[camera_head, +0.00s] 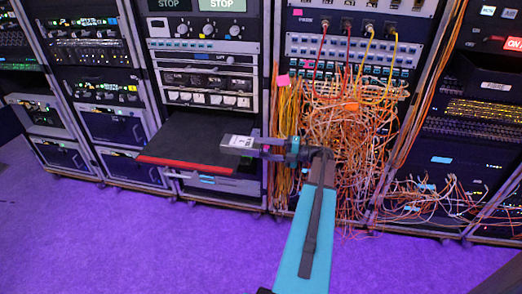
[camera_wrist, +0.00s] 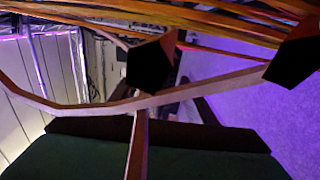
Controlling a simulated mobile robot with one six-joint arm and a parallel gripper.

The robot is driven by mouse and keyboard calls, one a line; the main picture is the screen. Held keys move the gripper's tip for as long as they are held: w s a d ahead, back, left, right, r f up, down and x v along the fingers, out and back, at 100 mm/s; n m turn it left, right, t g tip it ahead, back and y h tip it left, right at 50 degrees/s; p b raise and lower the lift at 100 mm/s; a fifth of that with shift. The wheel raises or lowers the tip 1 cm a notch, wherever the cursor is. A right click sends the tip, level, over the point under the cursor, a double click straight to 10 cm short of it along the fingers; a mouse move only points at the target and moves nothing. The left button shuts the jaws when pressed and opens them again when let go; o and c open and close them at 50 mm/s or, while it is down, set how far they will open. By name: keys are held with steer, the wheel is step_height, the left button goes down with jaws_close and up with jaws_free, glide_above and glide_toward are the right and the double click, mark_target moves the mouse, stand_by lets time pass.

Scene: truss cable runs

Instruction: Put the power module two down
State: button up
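A small grey box with a pale label, which I take to be power module two (camera_head: 236,143), is at the tips of my gripper (camera_head: 262,148) in the head view. The two dark fingers reach its right end and appear closed on it. The module is over the right part of a black shelf with a red front edge (camera_head: 185,163). I cannot tell whether it touches the shelf. The module's number is too small to read.
A dense tangle of orange cables (camera_head: 345,125) hangs close to my gripper, and orange strands (camera_wrist: 220,20) cross the wrist view. Racks stand on both sides. The shelf's left part is bare. Purple floor (camera_head: 120,235) lies open in front.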

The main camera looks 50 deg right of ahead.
steer(key=shift+r, duration=0.2)
steer(key=v, duration=1.2)
steer(key=shift+b, duration=0.4)
steer(key=shift+f, duration=0.1)
